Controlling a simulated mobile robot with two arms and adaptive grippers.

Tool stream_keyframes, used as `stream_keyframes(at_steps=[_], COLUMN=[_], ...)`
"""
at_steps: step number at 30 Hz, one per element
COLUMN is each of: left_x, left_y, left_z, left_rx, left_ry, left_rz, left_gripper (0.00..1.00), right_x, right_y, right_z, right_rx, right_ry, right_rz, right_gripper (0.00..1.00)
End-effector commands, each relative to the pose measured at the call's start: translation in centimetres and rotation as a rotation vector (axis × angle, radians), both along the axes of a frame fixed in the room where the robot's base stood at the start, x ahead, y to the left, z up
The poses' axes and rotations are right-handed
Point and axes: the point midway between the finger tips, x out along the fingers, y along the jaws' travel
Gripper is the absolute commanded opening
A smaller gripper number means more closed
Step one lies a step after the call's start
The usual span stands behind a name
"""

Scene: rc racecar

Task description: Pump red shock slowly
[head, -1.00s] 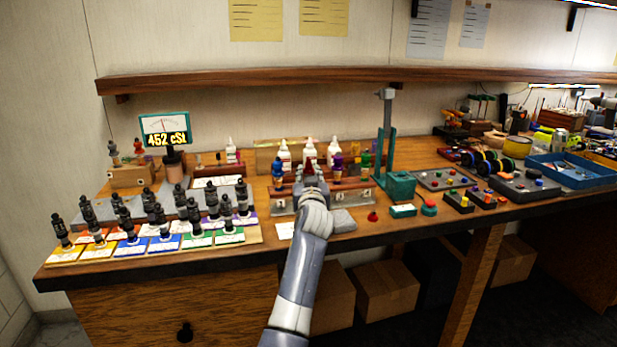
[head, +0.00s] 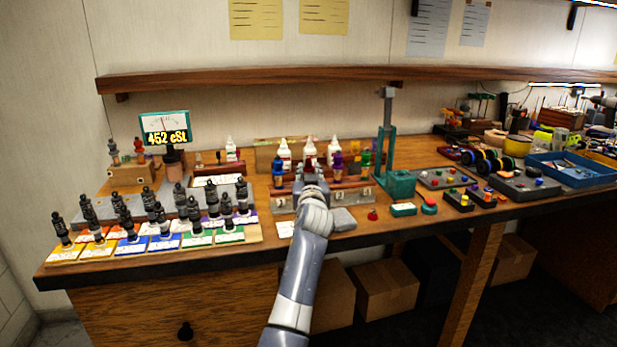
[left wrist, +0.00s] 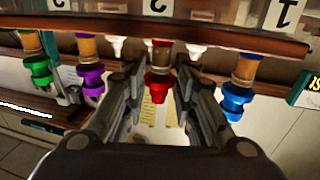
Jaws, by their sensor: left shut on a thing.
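The red shock (head: 309,164) stands in a wooden rack (head: 350,184) on the bench, between a blue shock (head: 278,174) and a purple shock (head: 337,166). A green shock (head: 365,160) is at the rack's right end. My left gripper (head: 310,178) is at the red shock and hides its lower part. In the left wrist view the red shock (left wrist: 158,86) is between the fingers of my left gripper (left wrist: 157,80), which are shut on it. There the rack and its numbers appear upside down.
A gauge reading 452 cSt (head: 165,129) stands at the back left. Several black shocks on coloured cards fill the bench's left side. A teal press (head: 387,150) stands right of the rack. Small coloured-button boxes and a blue tray (head: 565,170) lie further right. A shelf (head: 250,80) runs above.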

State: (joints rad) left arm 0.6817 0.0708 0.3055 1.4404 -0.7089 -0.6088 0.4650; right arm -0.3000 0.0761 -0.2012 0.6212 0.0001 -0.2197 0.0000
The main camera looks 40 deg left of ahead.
Motion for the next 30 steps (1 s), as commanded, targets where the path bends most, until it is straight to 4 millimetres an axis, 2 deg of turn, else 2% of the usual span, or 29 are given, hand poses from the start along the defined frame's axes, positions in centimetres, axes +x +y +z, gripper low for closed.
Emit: stream_keyframes(at_steps=[30], left_x=[0.0], left_y=[0.0], left_z=[-1.8], left_rx=[-0.002], left_ry=[0.005], left_rz=[0.000], left_gripper=[0.02], right_x=[0.0], right_y=[0.2], right_z=[-1.3], right_rx=[0.002], right_ry=[0.000], right_rz=[-0.001], right_gripper=[0.40])
